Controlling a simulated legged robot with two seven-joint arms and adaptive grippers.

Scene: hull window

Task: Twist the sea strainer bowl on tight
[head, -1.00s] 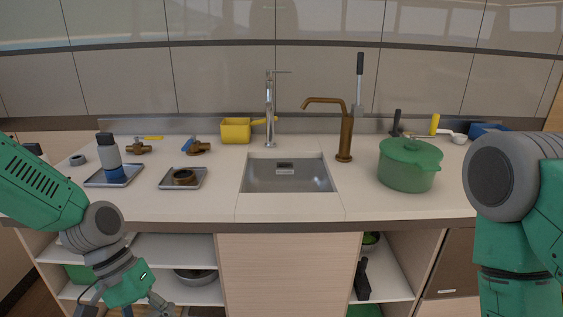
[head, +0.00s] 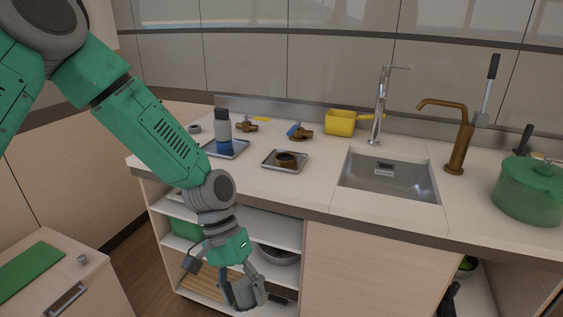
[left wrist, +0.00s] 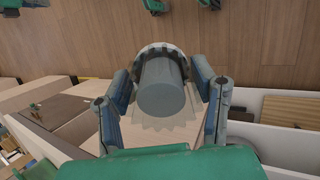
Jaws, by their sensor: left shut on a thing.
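My left gripper (head: 240,278) hangs low in front of the open shelves, below the counter edge. In the left wrist view its two fingers (left wrist: 163,92) are shut on a round piece, a blue-grey cylinder (left wrist: 162,88) with a pale, see-through, toothed rim around it. It looks like the strainer bowl, but I cannot be sure. On the counter, a brown ring-shaped fitting (head: 286,157) lies in a small metal tray (head: 270,164). A blue, white and dark-capped bottle-like item (head: 223,132) stands upright in another tray (head: 238,153). My right gripper is out of view.
Two brass valves (head: 247,126) (head: 300,132), a grey ring (head: 194,128) and a yellow scoop (head: 340,122) sit further back. The sink (head: 390,180), brown tap (head: 462,145) and green pot (head: 530,190) are to the right. A low cabinet (head: 55,275) stands at lower left.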

